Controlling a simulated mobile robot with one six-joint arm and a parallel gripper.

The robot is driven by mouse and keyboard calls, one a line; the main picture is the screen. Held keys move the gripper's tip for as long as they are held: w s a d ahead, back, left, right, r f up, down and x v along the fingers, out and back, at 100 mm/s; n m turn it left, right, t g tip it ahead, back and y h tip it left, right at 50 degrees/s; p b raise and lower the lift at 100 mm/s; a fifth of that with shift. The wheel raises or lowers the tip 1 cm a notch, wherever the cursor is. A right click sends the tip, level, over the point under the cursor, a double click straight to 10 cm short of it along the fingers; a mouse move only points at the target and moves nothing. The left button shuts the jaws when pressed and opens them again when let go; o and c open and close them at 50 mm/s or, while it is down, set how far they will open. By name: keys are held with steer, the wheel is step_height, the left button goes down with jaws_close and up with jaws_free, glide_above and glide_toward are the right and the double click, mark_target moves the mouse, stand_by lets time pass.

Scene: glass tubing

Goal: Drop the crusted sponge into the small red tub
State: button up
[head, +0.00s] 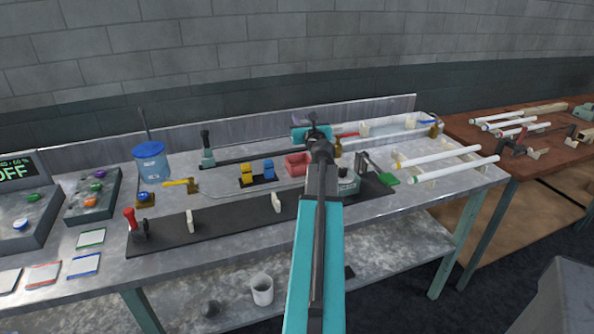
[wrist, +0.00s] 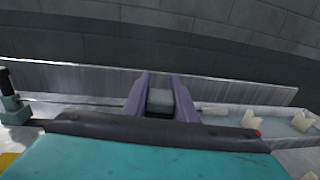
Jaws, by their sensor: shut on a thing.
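My gripper (wrist: 160,101) shows in the wrist view with its two purple fingers closed on a grey block, which I take to be the crusted sponge (wrist: 160,98). In the head view my gripper (head: 303,119) is partly hidden behind my arm, and I cannot make out the sponge there. The small red tub (head: 297,164) stands on the metal bench, just left of my arm. My gripper appears above and beyond the tub in the picture. The tub is not visible in the wrist view.
Yellow and blue holders (head: 257,172) stand left of the tub. A blue bucket (head: 151,162) is further left. A low metal backboard (head: 240,130) runs along the bench's rear.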

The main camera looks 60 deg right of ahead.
steer(key=shift+f, duration=0.1)
stand_by(0.3)
steer(key=shift+f+b, duration=2.9)
steer(key=shift+b, duration=0.05)
steer(key=o, duration=1.1)
